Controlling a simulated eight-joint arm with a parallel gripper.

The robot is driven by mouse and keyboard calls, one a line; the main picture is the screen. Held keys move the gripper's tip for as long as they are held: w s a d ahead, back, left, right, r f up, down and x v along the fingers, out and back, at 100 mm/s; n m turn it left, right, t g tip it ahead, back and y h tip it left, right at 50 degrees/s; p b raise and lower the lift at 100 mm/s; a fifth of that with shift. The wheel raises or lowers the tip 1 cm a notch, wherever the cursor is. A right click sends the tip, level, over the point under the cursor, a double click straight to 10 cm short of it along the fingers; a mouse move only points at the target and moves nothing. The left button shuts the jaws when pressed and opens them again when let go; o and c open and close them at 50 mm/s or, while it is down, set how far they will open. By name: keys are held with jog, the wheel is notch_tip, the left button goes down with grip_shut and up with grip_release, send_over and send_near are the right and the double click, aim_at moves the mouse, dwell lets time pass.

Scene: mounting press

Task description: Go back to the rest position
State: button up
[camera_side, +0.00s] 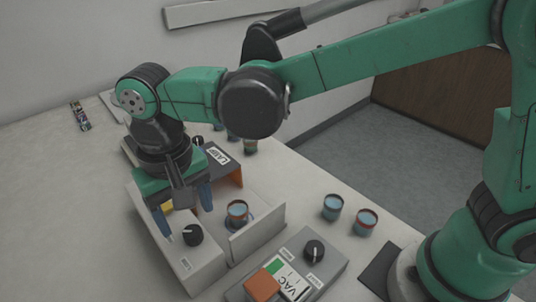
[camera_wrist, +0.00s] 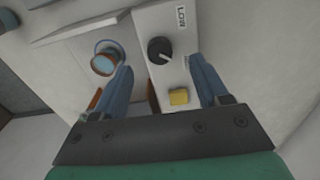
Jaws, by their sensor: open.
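My gripper (camera_side: 183,208) hangs at the end of my green arm, above the light grey press unit (camera_side: 200,262) in the side view. Its two blue fingers are spread apart with nothing between them. In the wrist view my gripper (camera_wrist: 160,80) also shows open, with a black knob (camera_wrist: 160,50) and a yellow button (camera_wrist: 179,97) of the unit seen between and beyond the fingers. The black knob also shows in the side view (camera_side: 193,235). A small cup with blue contents (camera_side: 237,210) stands in the unit's recess, right of the fingers; it also shows in the wrist view (camera_wrist: 104,62).
Two more cups (camera_side: 332,206) (camera_side: 364,221) stand on the table at the right. A control box (camera_side: 318,262) with a knob, a VAC label and an orange block is at the front. A box labelled LAMP (camera_side: 218,154) is behind my gripper. The table's left side is mostly clear.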

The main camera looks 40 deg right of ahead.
jog(key=shift+r, duration=0.8)
jog(key=s+d+t, duration=0.1)
jog(key=d+t, duration=0.2)
jog(key=d, duration=0.8)
jog(key=s+d+r+t, duration=0.1)
jog(key=d+t, duration=0.3)
jog(key=d, duration=0.7)
jog(key=shift+s+d, duration=0.35)
jog(key=shift+s, duration=0.25)
